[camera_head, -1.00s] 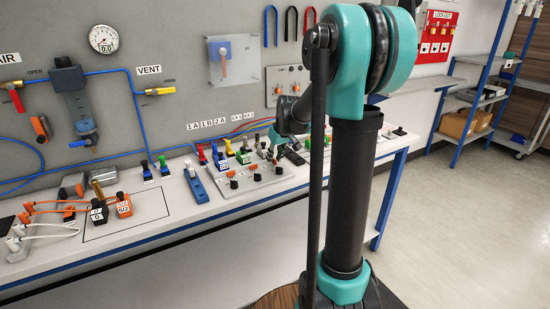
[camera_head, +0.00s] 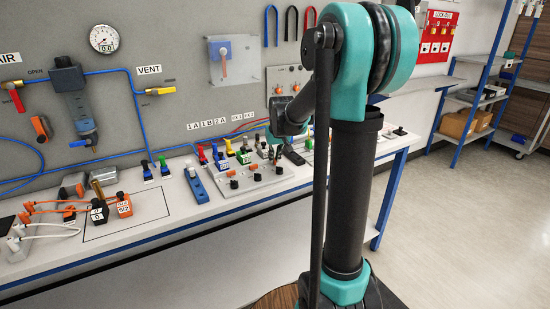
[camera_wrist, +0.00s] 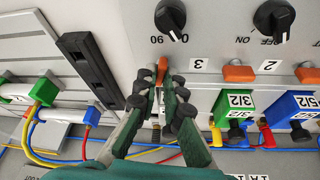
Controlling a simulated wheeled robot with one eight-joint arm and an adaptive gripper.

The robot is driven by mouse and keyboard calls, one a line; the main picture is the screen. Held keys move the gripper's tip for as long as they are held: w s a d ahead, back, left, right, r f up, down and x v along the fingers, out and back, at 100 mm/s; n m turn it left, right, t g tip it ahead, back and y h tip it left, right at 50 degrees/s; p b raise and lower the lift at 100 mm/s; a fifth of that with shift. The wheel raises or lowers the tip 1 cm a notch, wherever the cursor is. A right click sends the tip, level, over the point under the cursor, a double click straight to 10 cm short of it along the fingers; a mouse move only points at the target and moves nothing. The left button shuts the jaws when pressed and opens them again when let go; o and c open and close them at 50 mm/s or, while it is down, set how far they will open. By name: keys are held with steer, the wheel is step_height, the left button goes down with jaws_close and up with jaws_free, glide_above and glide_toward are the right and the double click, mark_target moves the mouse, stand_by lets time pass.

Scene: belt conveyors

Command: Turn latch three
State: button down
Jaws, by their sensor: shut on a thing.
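In the wrist view, my gripper (camera_wrist: 162,84) is shut on a small orange latch (camera_wrist: 162,67) at the panel edge. The upside-down label 3 (camera_wrist: 198,65) is just to its right. This latch points along the fingers, while the neighbouring orange latches (camera_wrist: 240,73) and (camera_wrist: 307,73) lie crosswise. The fingers hide part of the held latch. In the head view, my gripper (camera_head: 274,148) is over the far side of the light panel on the bench (camera_head: 262,183); the held latch is too small to make out there.
Black knobs (camera_wrist: 171,17) and (camera_wrist: 273,19) stand on the panel near the fingers. A black bar (camera_wrist: 90,69) lies to the left. Green blocks (camera_wrist: 233,103) and blue blocks (camera_wrist: 292,104) with hoses are close by.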

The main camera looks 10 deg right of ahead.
steer(key=shift+a+m+h, duration=0.1)
steer(key=shift+m+h, duration=0.4)
steer(key=shift+m, duration=0.7)
steer(key=c, duration=1.6)
jaws_free()
steer(key=shift+c, duration=0.2)
